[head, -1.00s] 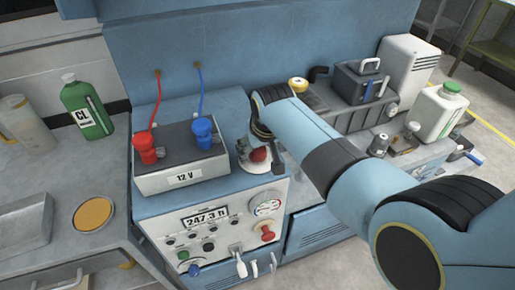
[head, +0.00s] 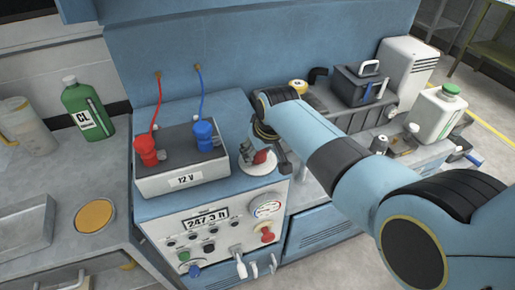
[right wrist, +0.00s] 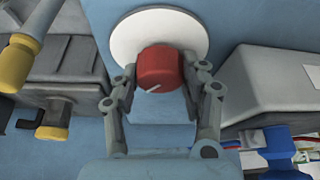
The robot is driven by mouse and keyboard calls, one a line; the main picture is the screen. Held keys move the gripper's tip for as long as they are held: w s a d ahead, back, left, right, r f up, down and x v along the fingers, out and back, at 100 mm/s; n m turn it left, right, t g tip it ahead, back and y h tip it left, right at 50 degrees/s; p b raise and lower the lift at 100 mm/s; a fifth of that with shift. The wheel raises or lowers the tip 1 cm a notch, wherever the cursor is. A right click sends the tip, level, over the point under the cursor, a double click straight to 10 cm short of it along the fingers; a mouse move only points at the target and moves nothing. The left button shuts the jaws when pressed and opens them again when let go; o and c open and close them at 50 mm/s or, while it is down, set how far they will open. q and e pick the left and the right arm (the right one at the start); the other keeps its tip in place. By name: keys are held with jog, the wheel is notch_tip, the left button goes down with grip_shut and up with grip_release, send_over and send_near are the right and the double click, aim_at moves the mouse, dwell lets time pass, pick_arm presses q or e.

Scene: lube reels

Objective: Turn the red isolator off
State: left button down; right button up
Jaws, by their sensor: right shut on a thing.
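The red isolator (head: 261,157) is a red knob on a round white plate (head: 258,170), on the blue top of the unit to the right of the battery box. In the right wrist view the knob (right wrist: 160,68) shows a short pale line slanting across its face, with the white plate (right wrist: 140,35) behind. My right gripper (right wrist: 160,75) is shut on the knob, one finger at each side. In the head view the right gripper (head: 258,150) partly hides the knob and plate. My left gripper is not in view.
The grey 12 V battery box (head: 182,183) with red and blue terminal clamps stands left of the isolator. A front panel (head: 225,228) with a display, gauge and levers lies below. A black case (head: 362,84) and a white jug (head: 437,112) stand at the right.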

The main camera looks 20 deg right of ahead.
jog(key=shift+r+n+y+p, duration=0.1)
jog(key=shift+n+y+p, duration=0.2)
jog(key=shift+n, duration=0.5)
jog(key=shift+n+g+y, duration=0.3)
jog(key=shift+n, duration=0.7)
jog(key=n+y, duration=0.1)
jog(key=n, duration=0.2)
jog(key=shift+n+g+b, duration=0.3)
jog(key=n+g+y+b, duration=0.1)
jog(key=n+b, duration=0.1)
jog(key=n, duration=0.2)
jog(key=shift+f+b, duration=0.2)
jog(key=shift+b, duration=0.15)
jog(key=shift+r+n+g+b, duration=0.1)
jog(key=shift+n+g+b, duration=0.6)
jog(key=shift+n, duration=0.55)
jog(key=shift+n+g+b, duration=0.4)
jog(key=shift+n+b, duration=0.5)
jog(key=shift+n, duration=0.35)
jog(key=o, duration=1.2)
